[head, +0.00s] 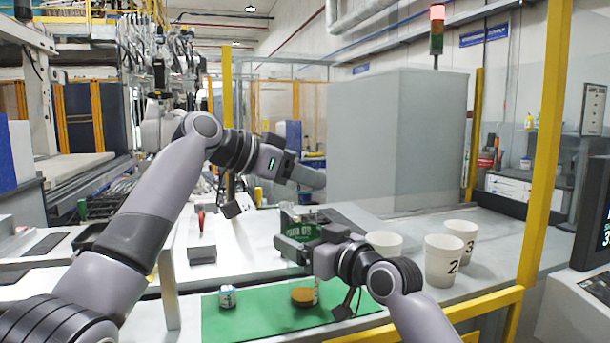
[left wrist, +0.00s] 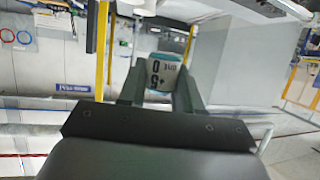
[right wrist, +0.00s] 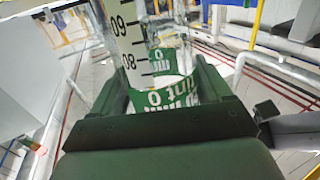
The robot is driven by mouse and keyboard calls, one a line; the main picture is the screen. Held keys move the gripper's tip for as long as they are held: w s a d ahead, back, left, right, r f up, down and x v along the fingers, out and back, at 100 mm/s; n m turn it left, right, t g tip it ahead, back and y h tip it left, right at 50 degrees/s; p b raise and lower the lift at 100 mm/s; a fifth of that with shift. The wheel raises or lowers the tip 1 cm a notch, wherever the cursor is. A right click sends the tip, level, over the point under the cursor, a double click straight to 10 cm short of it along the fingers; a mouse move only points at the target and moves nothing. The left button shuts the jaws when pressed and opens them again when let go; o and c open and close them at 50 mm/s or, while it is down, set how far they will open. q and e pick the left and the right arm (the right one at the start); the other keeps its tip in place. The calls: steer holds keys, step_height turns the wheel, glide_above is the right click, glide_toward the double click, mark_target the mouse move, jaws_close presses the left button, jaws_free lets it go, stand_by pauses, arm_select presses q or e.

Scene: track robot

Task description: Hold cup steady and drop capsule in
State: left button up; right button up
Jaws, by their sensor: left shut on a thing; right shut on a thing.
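My left gripper (head: 292,170) is high over the bench, shut on a small white and teal capsule (left wrist: 166,72) with dark printing, which shows between its fingers in the left wrist view. I cannot make the capsule out in the head view. My right gripper (head: 292,246) is lower, shut on a clear cup (head: 298,226) with a green printed label. In the right wrist view this cup (right wrist: 172,92) sits between the fingers, with a black-numbered scale showing beside its label. The left gripper is above the cup, apart from it. The right fingers hide part of the cup.
A green mat (head: 255,322) bears a small white and teal can (head: 227,296) and an orange round thing (head: 302,297). White cups marked 2 (head: 443,268) and 3 (head: 461,232) stand at right; another white cup (head: 385,241) is partly behind my right arm. A grey cabinet (head: 400,140) stands behind.

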arm_select(q)
step_height(320, 180, down, 6)
steer(key=shift+f, duration=0.25)
stand_by(0.5)
stand_by(0.4)
steer(key=o, duration=1.1)
stand_by(0.5)
stand_by(1.0)
steer(key=shift+r, duration=2.95)
arm_select(e)
steer(key=o, duration=1.1)
